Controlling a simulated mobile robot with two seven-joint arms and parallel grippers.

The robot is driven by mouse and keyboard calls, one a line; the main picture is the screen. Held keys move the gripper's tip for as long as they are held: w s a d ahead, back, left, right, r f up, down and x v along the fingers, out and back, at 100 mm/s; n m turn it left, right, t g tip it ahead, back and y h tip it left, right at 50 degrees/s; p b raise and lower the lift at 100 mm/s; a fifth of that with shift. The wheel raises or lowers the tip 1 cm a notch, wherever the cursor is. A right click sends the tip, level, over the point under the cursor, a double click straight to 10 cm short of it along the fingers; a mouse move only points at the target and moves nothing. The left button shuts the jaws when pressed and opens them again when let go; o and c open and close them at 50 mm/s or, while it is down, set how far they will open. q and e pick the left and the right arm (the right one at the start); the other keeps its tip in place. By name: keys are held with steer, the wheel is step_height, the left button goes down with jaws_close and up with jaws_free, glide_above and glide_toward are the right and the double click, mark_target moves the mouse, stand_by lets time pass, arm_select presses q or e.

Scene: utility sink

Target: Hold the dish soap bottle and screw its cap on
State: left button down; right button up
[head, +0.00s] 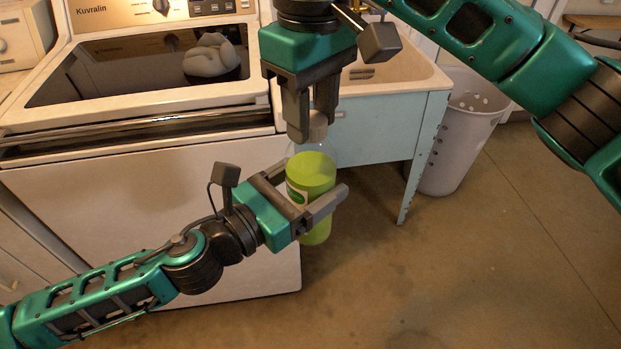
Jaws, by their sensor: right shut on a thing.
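The dish soap bottle (312,172) is clear with yellow-green soap inside and a partly visible green and white label. It is upright, held in the air in front of the white washing machine. My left gripper (316,183) comes in from the left with its fingers on either side of the bottle's body, shut on it. The pale beige cap (318,125) is at the top of the bottle's neck. My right gripper (311,128) points down from above and is shut on the cap. The fingers partly hide the cap, so I cannot tell how it sits on the neck.
A utility sink (395,70) with a pale blue front is behind the grippers. A light laundry basket (458,140) stands right of it. The floor at right is clear.

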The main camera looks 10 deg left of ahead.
steer(key=m, duration=1.7)
steer(key=o, duration=1.2)
steer(key=shift+c, duration=0.2)
steer(key=shift+r, duration=2.2)
steer(key=shift+c, duration=0.2)
